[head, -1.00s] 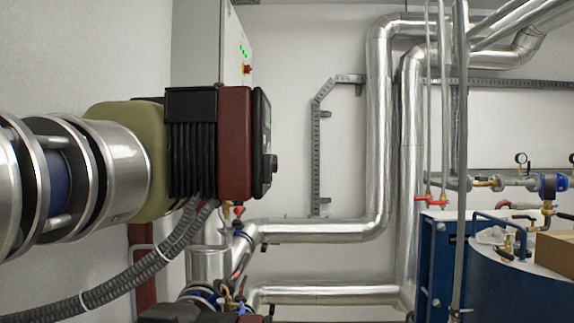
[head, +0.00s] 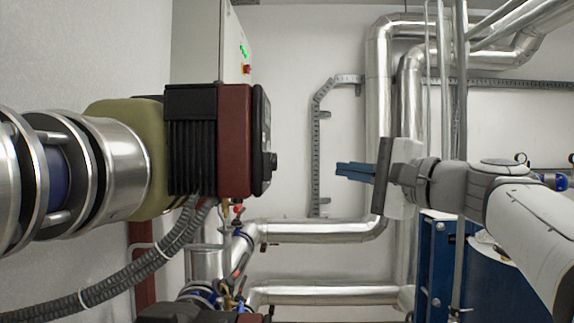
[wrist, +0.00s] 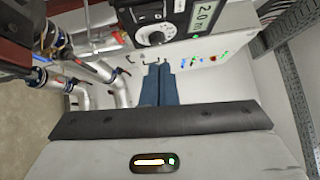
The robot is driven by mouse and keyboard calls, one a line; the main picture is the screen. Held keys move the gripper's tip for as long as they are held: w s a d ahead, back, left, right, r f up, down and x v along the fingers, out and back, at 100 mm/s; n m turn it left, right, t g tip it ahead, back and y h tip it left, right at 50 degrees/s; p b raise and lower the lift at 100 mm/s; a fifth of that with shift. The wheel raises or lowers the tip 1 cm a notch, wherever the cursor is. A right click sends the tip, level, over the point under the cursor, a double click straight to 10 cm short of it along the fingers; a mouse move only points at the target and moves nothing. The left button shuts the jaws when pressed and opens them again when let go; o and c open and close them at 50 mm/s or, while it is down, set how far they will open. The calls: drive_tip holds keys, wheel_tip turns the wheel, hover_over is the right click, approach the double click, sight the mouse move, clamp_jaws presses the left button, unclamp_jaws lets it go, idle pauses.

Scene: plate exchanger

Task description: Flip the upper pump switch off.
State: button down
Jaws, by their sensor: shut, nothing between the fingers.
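The upper pump has a dark red and black motor housing (head: 235,140), at left-centre in the head view. A black knob (head: 271,161) sticks out of its front face. In the wrist view the black pump face shows a round dial (wrist: 153,31) and a lit display (wrist: 207,14). I cannot tell which part is the pump switch. My gripper (head: 340,170) has blue fingers pointing left at the pump, at about knob height and apart from it. It is shut and empty; its fingertips also show in the wrist view (wrist: 158,67), just below the dial.
A pale cabinet (head: 200,40) on the wall has a green light and a red-yellow switch (head: 246,69). Silver pipes (head: 378,120) run behind my gripper. A thin vertical pipe (head: 460,100) stands near my arm. A corrugated hose (head: 130,270) hangs below the pump.

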drive_tip(key=p, duration=0.4)
approach(271, 160)
drive_tip(key=shift+w+d+f+x, duration=0.25)
drive_tip(key=shift+x, duration=3)
drive_tip(key=shift+r, duration=0.25)
